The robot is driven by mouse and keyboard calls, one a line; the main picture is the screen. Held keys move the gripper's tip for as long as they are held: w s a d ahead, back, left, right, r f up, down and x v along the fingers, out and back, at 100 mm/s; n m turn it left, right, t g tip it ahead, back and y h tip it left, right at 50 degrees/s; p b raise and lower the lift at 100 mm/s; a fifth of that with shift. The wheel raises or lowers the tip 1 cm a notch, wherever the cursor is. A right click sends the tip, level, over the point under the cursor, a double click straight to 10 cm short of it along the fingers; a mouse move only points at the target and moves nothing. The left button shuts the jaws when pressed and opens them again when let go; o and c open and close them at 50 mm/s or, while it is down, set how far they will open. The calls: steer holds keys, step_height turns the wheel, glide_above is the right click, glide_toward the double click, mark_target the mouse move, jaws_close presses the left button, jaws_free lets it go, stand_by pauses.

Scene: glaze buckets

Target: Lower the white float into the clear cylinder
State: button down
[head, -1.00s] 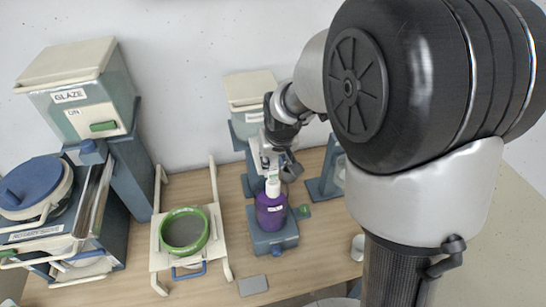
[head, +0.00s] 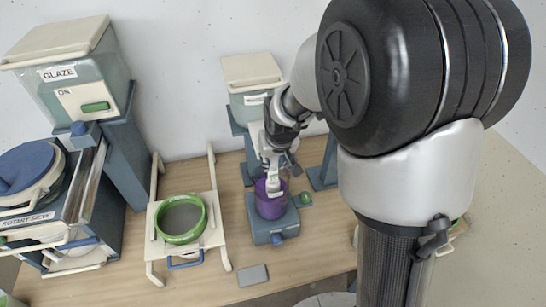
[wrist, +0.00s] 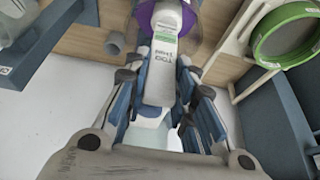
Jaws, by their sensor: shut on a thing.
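The white float (head: 273,184) is a pale stem with a green-and-white label. My gripper (head: 274,160) is shut on it and holds it above the cylinder. The wrist view shows the labelled white piece (wrist: 157,80) between my blue-grey fingers (wrist: 160,95). The clear cylinder (head: 262,209) holds purple liquid and stands upright on a blue-grey base. In the head view the float's lower end overlaps the cylinder's top; I cannot tell how deep it sits. The purple (wrist: 183,18) also shows beyond the float in the wrist view, with the cylinder's far side partly hidden.
A cream frame with a green-rimmed sieve (head: 197,230) stands left of the cylinder. A glaze hopper (head: 254,90) on blue posts rises behind. A larger glaze machine (head: 85,95) and a rotary sieve (head: 35,190) fill the left. A grey plate (head: 252,276) lies in front.

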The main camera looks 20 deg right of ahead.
mark_target(274, 170)
steer(key=shift+f+b, duration=1.7)
steer(key=shift+f, duration=1)
steer(key=c, duration=1.2)
jaws_free()
steer(key=shift+c, duration=0.2)
steer(key=v, duration=1.1)
steer(key=s+b, duration=0.6)
steer(key=s, duration=1.7)
steer(key=shift+s, duration=0.3)
